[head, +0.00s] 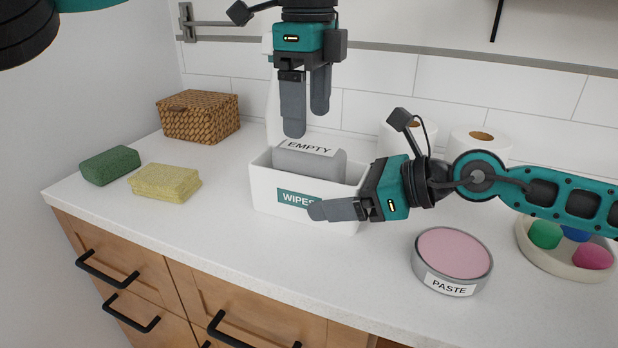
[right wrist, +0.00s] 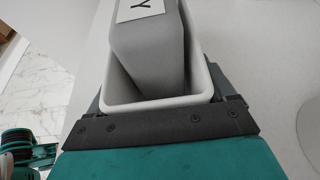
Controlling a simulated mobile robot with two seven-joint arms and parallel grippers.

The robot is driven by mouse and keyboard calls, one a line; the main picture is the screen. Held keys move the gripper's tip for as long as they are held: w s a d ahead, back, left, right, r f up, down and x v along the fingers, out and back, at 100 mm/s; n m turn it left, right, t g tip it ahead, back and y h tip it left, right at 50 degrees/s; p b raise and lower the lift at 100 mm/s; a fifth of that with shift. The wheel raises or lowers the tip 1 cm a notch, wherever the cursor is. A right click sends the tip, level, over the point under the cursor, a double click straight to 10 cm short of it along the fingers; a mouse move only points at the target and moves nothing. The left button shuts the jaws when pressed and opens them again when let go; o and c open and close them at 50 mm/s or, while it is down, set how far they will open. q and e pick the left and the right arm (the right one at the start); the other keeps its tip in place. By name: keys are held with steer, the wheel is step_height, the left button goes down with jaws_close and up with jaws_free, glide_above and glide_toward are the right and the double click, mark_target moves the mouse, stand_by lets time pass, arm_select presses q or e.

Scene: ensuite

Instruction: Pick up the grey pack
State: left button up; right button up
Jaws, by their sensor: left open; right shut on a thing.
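The grey pack (head: 308,162), labelled EMPTY, sits upright in a white box (head: 268,190) labelled WIPES on the counter. Its upper part stands above the rim and its lower part is hidden. In the right wrist view the pack (right wrist: 150,55) leans slightly inside the box (right wrist: 160,103). My left gripper (head: 307,121) is open and points down just above the pack, its fingers apart and empty. My right gripper (head: 340,209) comes from the right and is shut on the box's right end, one finger along the front wall.
A green sponge (head: 110,165), yellow sponges (head: 165,183) and a wicker basket (head: 199,117) are on the left. A pink paste tin (head: 453,258), a dish (head: 537,258) of coloured balls and paper rolls (head: 481,140) are on the right. The counter's front left is clear.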

mark_target(311, 148)
arm_select(q)
steer(key=shift+s+d+f, duration=0.1)
steer(key=shift+s+f, duration=0.1)
steer(key=shift+f, duration=1.25)
steer(key=shift+s+d+f, duration=0.1)
steer(key=shift+s+f, duration=0.05)
steer(key=shift+f, duration=1.25)
steer(key=shift+c, duration=0.5)
steer(key=c, duration=1.3)
step_height(311, 148, up, 10)
arm_select(e)
steer(key=o, duration=1)
